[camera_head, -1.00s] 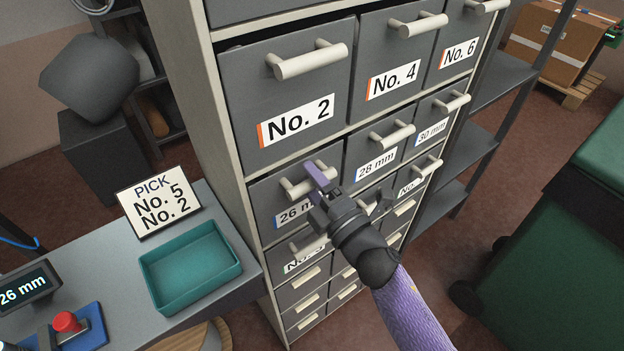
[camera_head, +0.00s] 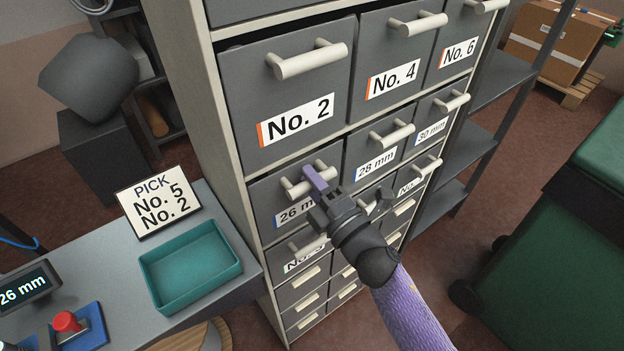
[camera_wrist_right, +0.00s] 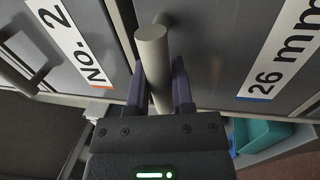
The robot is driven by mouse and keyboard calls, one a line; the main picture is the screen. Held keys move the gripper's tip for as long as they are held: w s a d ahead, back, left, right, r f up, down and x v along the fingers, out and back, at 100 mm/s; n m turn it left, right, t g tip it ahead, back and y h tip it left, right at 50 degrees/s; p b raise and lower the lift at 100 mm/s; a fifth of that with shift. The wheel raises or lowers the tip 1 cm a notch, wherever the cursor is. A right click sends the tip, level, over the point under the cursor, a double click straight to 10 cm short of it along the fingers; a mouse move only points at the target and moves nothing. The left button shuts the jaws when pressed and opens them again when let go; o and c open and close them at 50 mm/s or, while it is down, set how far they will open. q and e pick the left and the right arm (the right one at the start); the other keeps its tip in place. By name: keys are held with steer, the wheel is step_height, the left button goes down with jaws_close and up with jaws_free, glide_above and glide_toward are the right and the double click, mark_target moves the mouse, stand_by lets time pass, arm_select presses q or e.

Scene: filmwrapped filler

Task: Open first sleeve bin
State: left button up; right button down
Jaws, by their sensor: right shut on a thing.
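The grey bin labelled 26 mm (camera_head: 262,205) sits below the No. 2 bin in the cabinet, its front about level with its neighbours. Its pale bar handle (camera_head: 292,187) is above the label. My right gripper (camera_head: 318,182) is at this handle, a purple finger over its right part. In the right wrist view the handle (camera_wrist_right: 152,62) runs between the two dark purple fingers (camera_wrist_right: 160,85), and the gripper is shut on it. The 26 mm label (camera_wrist_right: 283,50) shows to the right there. My left gripper is not in view.
The No. 2 bin (camera_head: 300,70) is directly above, and the 28 mm bin (camera_head: 368,150) is to the right. A bench with a teal tray (camera_head: 190,265), a pick sign (camera_head: 158,200) and a display reading 26 mm (camera_head: 25,288) stands at the left.

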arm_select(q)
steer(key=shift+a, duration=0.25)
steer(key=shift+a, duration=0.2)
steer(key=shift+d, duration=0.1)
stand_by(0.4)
